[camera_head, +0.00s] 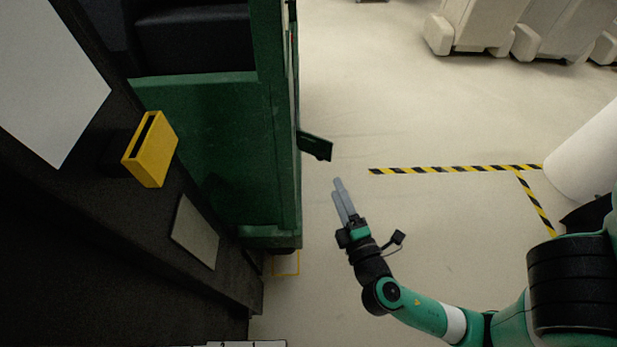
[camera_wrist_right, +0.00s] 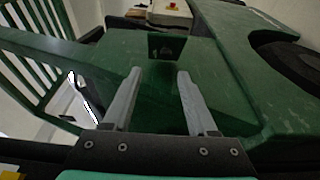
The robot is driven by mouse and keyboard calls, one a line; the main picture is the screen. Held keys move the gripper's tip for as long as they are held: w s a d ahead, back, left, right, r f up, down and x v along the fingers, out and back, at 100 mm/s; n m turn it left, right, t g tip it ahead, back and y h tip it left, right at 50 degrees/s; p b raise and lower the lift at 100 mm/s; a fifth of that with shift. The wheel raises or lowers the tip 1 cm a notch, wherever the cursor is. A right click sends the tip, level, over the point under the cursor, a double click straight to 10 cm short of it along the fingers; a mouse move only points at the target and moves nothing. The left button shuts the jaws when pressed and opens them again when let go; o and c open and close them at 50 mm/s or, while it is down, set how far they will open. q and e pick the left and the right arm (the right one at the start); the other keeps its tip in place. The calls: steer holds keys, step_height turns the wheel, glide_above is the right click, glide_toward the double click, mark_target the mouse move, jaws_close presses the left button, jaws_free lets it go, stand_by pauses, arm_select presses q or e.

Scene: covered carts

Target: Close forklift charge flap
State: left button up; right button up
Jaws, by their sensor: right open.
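The green forklift (camera_head: 205,150) stands left of centre in the head view, and its green side fills much of the right wrist view (camera_wrist_right: 225,60). The dark green charge flap (camera_head: 315,147) juts out to the right from the forklift's side and stands open. In the wrist view a small dark square (camera_wrist_right: 166,46) shows beyond the fingertips; I cannot tell whether it is the flap or the charge opening. My right gripper (camera_head: 338,184) is open and empty, just below and right of the flap, apart from it. It also shows in the wrist view (camera_wrist_right: 159,72). My left gripper is out of view.
A dark shelf-like structure at the left carries a yellow box (camera_head: 150,150) and a pale panel (camera_head: 196,231). Black-and-yellow tape (camera_head: 450,169) marks the floor right of the gripper. Pale covered carts (camera_head: 475,25) stand at the back right. The floor around the gripper is clear.

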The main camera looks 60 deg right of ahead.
mark_target(321, 159)
steer(key=x, duration=0.7)
steer(key=f+x, duration=0.1)
steer(key=x, duration=0.3)
steer(key=shift+w+f, duration=0.1)
steer(key=shift+w, duration=0.2)
jaws_close()
stand_by(1.1)
